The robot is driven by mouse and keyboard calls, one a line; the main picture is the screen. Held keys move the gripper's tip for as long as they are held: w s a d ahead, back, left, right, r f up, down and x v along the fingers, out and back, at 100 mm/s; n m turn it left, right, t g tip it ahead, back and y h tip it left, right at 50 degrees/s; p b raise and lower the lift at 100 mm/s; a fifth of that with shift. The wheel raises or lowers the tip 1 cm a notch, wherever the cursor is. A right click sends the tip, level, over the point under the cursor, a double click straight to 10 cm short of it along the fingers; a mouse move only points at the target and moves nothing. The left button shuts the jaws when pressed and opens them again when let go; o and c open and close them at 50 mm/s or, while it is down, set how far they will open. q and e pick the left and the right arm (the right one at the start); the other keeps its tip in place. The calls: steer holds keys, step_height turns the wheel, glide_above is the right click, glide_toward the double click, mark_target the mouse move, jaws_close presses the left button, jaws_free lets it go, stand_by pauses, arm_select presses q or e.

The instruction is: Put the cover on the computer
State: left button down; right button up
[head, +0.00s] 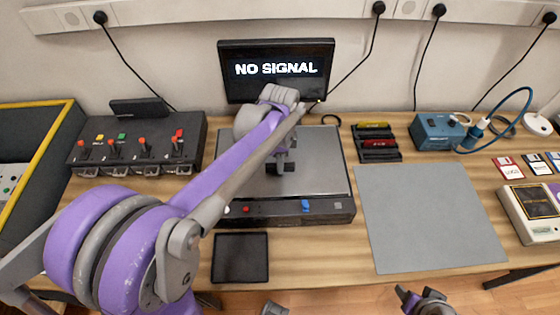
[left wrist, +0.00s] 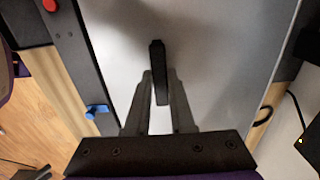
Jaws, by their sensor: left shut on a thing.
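The computer (head: 330,208) is a low black box on the table, with a red button and a blue switch on its front. The flat grey cover (head: 325,165) lies over its top, lined up with the box; I cannot tell whether it is fully seated. My left gripper (head: 283,166) is above the cover, shut on its upright black handle. In the left wrist view, the fingers (left wrist: 160,80) close on the black handle (left wrist: 157,56), with the grey cover (left wrist: 220,50) below. My right gripper (head: 425,300) is partly in view at the bottom edge; its jaw state is unclear.
A monitor (head: 276,70) reading NO SIGNAL stands behind the computer. A switch panel (head: 140,148) is left, and a black pad (head: 240,258) lies in front. Right are an empty grey mat (head: 430,215), cartridges (head: 376,142), a blue box (head: 437,130) and floppy disks (head: 508,165).

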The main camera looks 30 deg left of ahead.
arm_select(q)
steer(key=shift+f, duration=0.4)
arm_select(e)
steer(key=shift+f, duration=0.3)
arm_select(q)
steer(key=shift+c, duration=2.2)
jaws_free()
steer(key=shift+r, duration=0.1)
arm_select(e)
steer(key=shift+r, duration=0.1)
arm_select(q)
steer(key=shift+r+p, duration=2.2)
steer(key=shift+r, duration=1.75)
arm_select(e)
step_height(320, 180, up, 6)
steer(key=w, duration=0.1)
steer(key=shift+w, duration=0.35)
